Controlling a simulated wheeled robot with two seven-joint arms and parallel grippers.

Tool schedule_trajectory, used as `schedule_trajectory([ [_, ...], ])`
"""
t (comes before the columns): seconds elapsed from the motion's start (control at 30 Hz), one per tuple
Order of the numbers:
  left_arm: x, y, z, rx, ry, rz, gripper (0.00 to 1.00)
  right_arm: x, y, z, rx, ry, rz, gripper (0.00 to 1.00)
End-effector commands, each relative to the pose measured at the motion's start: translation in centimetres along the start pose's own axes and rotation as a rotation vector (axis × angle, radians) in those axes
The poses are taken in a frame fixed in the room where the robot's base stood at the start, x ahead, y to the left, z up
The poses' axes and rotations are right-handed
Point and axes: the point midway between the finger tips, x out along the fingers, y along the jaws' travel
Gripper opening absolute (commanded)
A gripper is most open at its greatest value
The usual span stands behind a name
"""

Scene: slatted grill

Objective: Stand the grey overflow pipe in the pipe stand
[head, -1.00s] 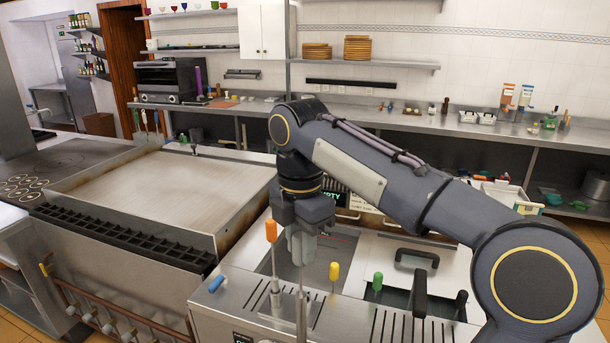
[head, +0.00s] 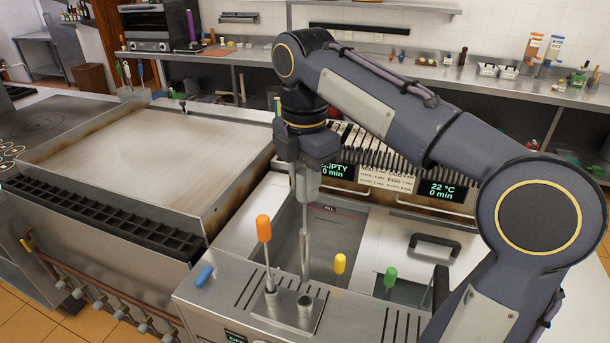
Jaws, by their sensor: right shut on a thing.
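My right gripper (head: 306,195) points down and is shut on the upper part of the grey overflow pipe (head: 305,245). The pipe hangs roughly upright. Its lower end shows just above and behind the open mouth of the right-hand socket of what looks like the pipe stand (head: 289,310), a metal plate with two short sockets. I cannot tell how high the end is above the stand. The left-hand socket has an orange-handled rod (head: 264,229) standing in it. The right-hand socket (head: 305,302) shows a dark opening. My left gripper is not in view.
A sunken well (head: 332,235) lies behind the stand. Yellow (head: 340,263), green (head: 391,275) and blue (head: 203,276) handles stick up nearby. A black-handled lid (head: 434,246) is at the right, and a wide griddle (head: 150,150) at the left.

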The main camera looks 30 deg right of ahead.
Motion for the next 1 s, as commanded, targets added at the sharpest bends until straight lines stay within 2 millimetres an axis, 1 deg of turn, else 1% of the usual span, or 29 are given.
schedule_trajectory([
  [0.17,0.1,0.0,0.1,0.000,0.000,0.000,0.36,0.2,0.0,0.1,0.000,0.001,0.000,0.03],
  [0.37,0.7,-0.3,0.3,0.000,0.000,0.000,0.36,1.2,0.0,0.1,0.000,0.001,0.000,0.03],
  [0.8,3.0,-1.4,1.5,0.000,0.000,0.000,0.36,5.4,0.0,0.1,0.001,0.001,-0.001,0.03],
  [1.0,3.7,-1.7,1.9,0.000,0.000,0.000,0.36,6.8,0.0,0.1,0.001,0.001,0.000,0.03],
])
